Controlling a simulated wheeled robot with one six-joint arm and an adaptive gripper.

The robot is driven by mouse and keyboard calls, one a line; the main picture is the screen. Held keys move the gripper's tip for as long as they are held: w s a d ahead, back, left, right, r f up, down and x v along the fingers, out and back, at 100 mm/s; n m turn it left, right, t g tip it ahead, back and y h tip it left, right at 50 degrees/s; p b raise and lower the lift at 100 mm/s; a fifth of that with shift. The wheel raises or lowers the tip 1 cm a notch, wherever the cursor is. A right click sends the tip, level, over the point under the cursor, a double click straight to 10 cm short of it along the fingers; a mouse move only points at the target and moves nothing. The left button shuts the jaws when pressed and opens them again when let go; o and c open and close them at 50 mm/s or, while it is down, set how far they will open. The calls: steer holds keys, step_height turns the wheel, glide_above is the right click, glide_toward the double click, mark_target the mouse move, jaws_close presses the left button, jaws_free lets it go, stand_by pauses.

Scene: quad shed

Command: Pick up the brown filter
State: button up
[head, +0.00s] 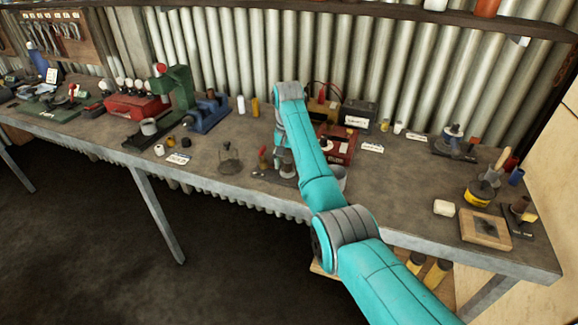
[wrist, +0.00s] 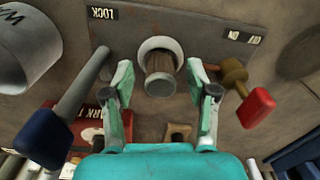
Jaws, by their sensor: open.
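A short brown, ribbed cylinder with a pale collar, which looks like the brown filter (wrist: 160,80), stands on a dark plate (wrist: 204,34) in the wrist view. My gripper (wrist: 160,92) is open, with one green-and-grey finger on each side of the cylinder and a gap visible on both sides. I cannot tell how far the fingertips are above the plate. In the head view my gripper (head: 284,158) points down over the bench, and the cylinder is too small and covered to make out clearly.
A red-handled lever (wrist: 258,106) stands right of the fingers, and a blue-handled rod (wrist: 45,138) left. A grey can (wrist: 24,48) is at the upper left.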

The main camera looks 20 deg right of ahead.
mark_target(288, 159)
steer(key=c, duration=1)
step_height(288, 159, up, 10)
stand_by(0.4)
